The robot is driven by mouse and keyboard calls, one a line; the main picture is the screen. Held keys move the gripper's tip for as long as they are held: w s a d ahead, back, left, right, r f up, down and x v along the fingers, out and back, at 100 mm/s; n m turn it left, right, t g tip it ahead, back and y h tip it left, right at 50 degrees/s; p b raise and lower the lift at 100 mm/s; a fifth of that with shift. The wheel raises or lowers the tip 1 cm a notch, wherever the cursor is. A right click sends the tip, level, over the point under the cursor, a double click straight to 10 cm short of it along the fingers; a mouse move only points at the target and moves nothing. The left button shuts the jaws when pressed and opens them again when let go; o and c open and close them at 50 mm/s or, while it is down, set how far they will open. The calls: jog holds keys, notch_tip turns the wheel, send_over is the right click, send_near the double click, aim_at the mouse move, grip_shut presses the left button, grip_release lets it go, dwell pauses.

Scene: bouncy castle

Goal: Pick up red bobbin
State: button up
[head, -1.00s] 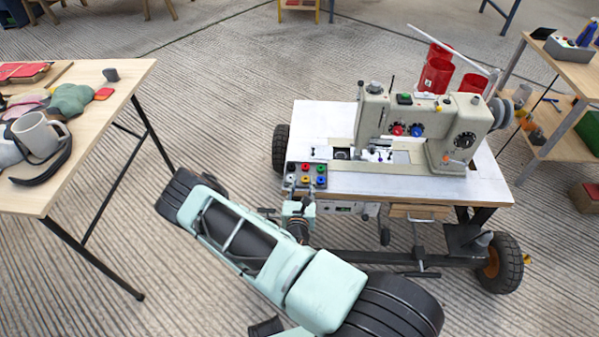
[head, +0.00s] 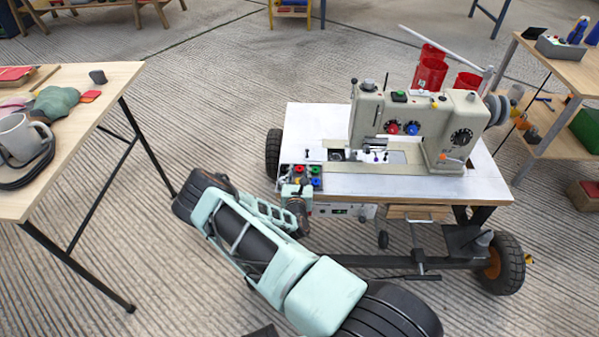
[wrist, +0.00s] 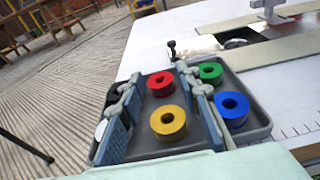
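The red bobbin (wrist: 161,83) lies in the back row of a dark grey tray (wrist: 262,135). A yellow bobbin (wrist: 168,122) lies in front of it. A green bobbin (wrist: 210,72) and a blue bobbin (wrist: 232,107) lie to the right. My gripper (wrist: 158,75) is open, one finger on each side of the red and yellow bobbins, with nothing visibly held. The left finger partly hides a black and a white bobbin. In the head view the red bobbin (head: 299,169) shows just beyond my gripper (head: 291,187), which hides the tray's front left.
The tray sits on the front left corner of a white sewing table (head: 305,120). A beige sewing machine (head: 410,125) stands to its right. A wooden table (head: 95,85) with a mug (head: 18,140) is at the left. Open floor lies between the tables.

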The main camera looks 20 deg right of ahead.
jog(key=c, duration=0.7)
